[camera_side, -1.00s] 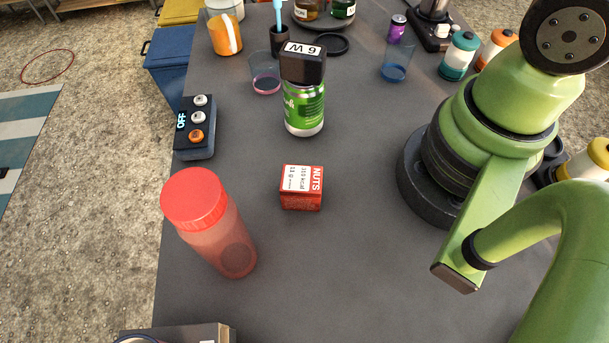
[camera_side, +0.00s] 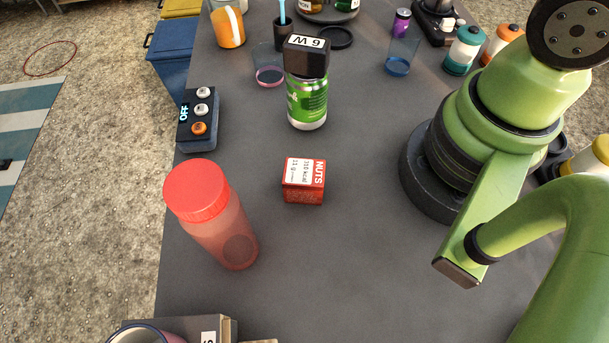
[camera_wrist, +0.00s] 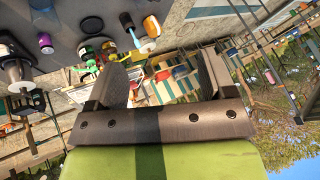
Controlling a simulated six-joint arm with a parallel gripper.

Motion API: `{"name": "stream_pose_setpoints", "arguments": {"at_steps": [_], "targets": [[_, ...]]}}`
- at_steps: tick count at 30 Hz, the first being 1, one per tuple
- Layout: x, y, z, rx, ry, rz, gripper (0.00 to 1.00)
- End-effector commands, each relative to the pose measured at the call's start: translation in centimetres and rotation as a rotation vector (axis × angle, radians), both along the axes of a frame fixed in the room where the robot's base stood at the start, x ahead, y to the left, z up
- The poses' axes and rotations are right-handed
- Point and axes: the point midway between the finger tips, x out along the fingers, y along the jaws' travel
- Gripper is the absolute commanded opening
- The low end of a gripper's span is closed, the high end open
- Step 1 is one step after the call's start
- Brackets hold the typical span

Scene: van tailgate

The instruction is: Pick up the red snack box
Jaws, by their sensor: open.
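The red snack box (camera_side: 304,184), with a white label reading NUTS on top, sits upright on the dark grey table (camera_side: 350,245) in the side view. It stands alone with bare table around it. My gripper is outside the side view, where only my green arm shows at the right. In the wrist view my gripper (camera_wrist: 155,82) is open and empty, its two dark fingers apart. I cannot make out the red snack box in the wrist view.
A red-capped bottle (camera_side: 212,215) stands left of the box. A green can (camera_side: 307,100) with a black block on top stands behind it. A switch box (camera_side: 199,120) is at the left edge. Cups and bottles fill the back. A grey box (camera_side: 180,330) is at the front.

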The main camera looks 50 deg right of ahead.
Motion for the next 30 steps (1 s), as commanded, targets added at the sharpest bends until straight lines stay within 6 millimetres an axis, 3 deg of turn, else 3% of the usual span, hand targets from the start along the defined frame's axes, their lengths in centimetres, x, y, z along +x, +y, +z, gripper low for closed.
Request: {"name": "stream_pose_setpoints", "arguments": {"at_steps": [7,14,22,30], "targets": [[3.0,2.4,-2.9,-0.079,0.146,0.187,0.77],[5.3,7.4,-8.9,-0.223,0.312,0.475,0.77],[3.9,12.5,-17.2,-0.392,0.449,0.788,0.77],[2.5,13.8,-20.9,-0.455,0.492,0.902,0.77]]}}
